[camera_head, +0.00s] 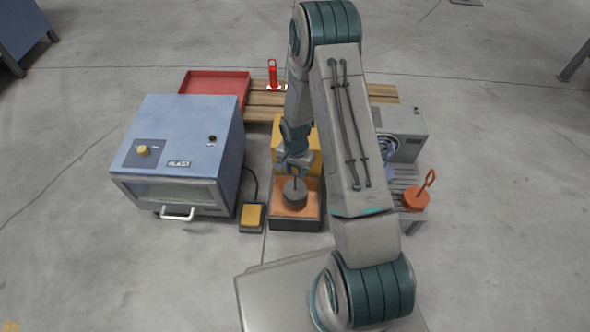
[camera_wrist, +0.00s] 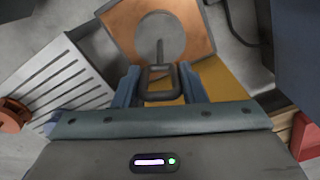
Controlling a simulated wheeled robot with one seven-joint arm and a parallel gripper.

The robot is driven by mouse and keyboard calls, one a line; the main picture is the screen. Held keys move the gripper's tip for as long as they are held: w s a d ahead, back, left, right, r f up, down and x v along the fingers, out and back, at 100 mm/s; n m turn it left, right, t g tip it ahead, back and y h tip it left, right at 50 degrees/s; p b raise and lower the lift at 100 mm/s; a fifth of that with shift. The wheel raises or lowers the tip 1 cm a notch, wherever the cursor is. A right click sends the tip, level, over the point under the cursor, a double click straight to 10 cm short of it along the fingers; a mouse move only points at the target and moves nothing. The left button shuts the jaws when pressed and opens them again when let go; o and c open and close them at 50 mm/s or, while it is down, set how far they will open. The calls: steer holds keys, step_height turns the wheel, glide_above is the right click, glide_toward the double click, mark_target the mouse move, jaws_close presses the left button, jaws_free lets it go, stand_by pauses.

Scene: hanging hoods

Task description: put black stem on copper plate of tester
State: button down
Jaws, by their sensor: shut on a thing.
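The black stem is a dark round disc (camera_head: 295,193) with a thin upright rod and a loop handle (camera_wrist: 161,68). My gripper (camera_head: 295,163) is shut on the loop handle from above; in the wrist view the handle sits between my two fingers (camera_wrist: 160,84). The tester has a square copper plate (camera_head: 283,209) on a dark base, with a yellow body behind it. In both views the disc lies over the plate, and in the wrist view copper shows around it (camera_wrist: 200,30). I cannot tell whether the disc touches the plate.
A blue cabinet (camera_head: 180,150) stands left of the tester, with a yellow pedal (camera_head: 252,216) between them. An orange stem (camera_head: 416,196) stands on a slatted grey surface at right. A red stem (camera_head: 272,75) and a red tray (camera_head: 216,84) are on the wooden slats behind.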

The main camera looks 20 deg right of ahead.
steer(key=c, duration=0.9)
jaws_free()
steer(key=shift+f, duration=0.15)
step_height(320, 180, up, 13)
steer(key=p, duration=0.5)
steer(key=shift+f, duration=0.2)
steer(key=s+r+n, duration=0.2)
steer(key=s+r, duration=0.1)
steer(key=r, duration=0.5)
steer(key=s+r+n, duration=0.1)
steer(key=s+r, duration=0.2)
steer(key=r, duration=0.5)
steer(key=s+r+n+t, duration=0.1)
steer(key=s+r+n, duration=0.4)
steer(key=s+r, duration=0.5)
steer(key=shift+s+a+r, duration=0.3)
steer(key=shift+s, duration=2)
